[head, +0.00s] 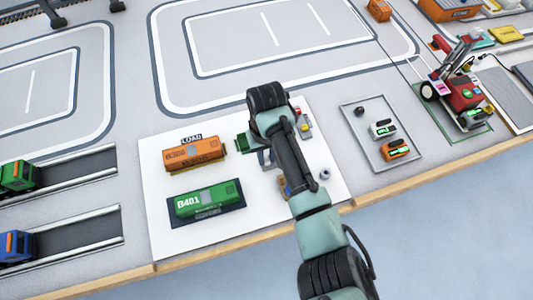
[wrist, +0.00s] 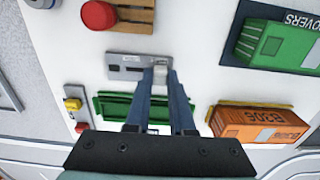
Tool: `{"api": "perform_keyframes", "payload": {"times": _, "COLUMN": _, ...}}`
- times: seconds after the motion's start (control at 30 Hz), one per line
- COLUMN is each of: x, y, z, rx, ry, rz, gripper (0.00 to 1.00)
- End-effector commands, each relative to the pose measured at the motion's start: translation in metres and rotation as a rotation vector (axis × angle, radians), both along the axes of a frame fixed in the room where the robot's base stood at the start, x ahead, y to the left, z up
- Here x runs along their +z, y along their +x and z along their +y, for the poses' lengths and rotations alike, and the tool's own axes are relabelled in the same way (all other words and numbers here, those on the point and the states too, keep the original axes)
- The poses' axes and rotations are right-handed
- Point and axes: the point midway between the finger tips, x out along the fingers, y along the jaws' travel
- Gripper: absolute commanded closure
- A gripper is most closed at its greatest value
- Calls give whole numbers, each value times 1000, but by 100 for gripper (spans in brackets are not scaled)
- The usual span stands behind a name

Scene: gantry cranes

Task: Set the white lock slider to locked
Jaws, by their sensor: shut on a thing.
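The white lock slider (wrist: 160,77) sits at the right part of a grey plate (wrist: 122,66) in the wrist view; a dark slot shows to its left. My gripper (wrist: 157,77) is shut on the slider, with one dark finger on each side of it. The slider is partly hidden by the fingers, and any lock marks are too small to read.
A red round knob (wrist: 98,14) lies above the plate in the wrist view. A green channel piece (wrist: 112,106) lies just below it. An orange container (head: 195,153) and a green container (head: 206,199) stand on the white board (head: 235,235), left of my arm.

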Motion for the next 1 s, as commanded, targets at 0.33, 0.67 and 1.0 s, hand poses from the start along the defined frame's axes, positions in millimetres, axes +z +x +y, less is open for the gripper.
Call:
{"api": "perform_keyframes", "payload": {"times": 0.33, "x": 0, "y": 0, "z": 0, "rx": 0, "ry": 0, "rz": -1, "gripper": 100}}
{"api": "perform_keyframes", "payload": {"times": 0.67, "x": 1, "y": 0, "z": 0, "rx": 0, "ry": 0, "rz": -1, "gripper": 100}}
{"api": "perform_keyframes", "payload": {"times": 1.0, "x": 0, "y": 6, "z": -14, "rx": -4, "ry": -2, "rz": -2, "gripper": 100}}
